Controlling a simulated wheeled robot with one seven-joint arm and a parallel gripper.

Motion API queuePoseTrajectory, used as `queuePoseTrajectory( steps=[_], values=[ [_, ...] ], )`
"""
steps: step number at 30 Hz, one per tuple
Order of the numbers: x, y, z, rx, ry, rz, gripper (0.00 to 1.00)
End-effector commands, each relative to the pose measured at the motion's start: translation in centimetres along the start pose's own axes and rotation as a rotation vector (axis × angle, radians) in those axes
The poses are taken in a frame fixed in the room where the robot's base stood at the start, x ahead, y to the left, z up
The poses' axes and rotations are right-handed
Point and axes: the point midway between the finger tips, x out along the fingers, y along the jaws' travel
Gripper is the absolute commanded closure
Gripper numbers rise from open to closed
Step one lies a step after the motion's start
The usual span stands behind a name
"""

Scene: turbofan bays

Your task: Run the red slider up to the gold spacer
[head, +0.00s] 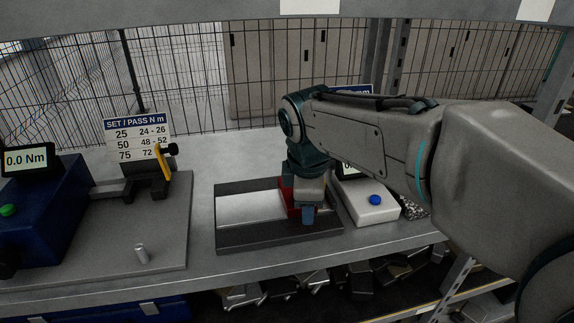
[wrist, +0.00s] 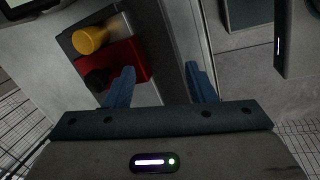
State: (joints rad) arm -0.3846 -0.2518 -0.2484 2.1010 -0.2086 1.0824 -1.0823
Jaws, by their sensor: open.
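The red slider (head: 287,197) is a block on a dark-framed fixture with a bright plate; my gripper partly hides it in the head view. In the wrist view the red slider (wrist: 122,62) carries a black knob (wrist: 97,80). A round gold piece, apparently the gold spacer (wrist: 90,40), lies close beside the slider's upper edge; I cannot tell whether they touch. My gripper (wrist: 159,68) is open, its blue fingers apart with nothing visible between them. The left finger overlaps the slider's near corner in the wrist view; contact is unclear. The head view shows the gripper (head: 308,212) low over the fixture.
The fixture's dark frame (head: 270,240) stands near the bench's front edge. A white box with a blue button (head: 375,200) is close on the right. At left are a torque tester (head: 50,205), a yellow lever (head: 162,160) and a small metal cylinder (head: 141,253). Wire fencing runs behind.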

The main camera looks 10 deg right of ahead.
Motion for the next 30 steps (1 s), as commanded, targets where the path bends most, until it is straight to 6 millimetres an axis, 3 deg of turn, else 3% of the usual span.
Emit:
queuePoseTrajectory(
  steps=[6,12,20,30],
  values=[
    [-2.0,4.7,-2.1,-0.563,-0.087,0.021,0.50],
    [-3.6,7.4,-3.5,-0.924,-0.165,0.016,0.50],
    [-3.5,8.4,-3.9,-1.075,-0.202,0.005,0.50],
    [1.5,8.9,-3.1,-1.074,-0.200,0.004,0.50]
  ],
)
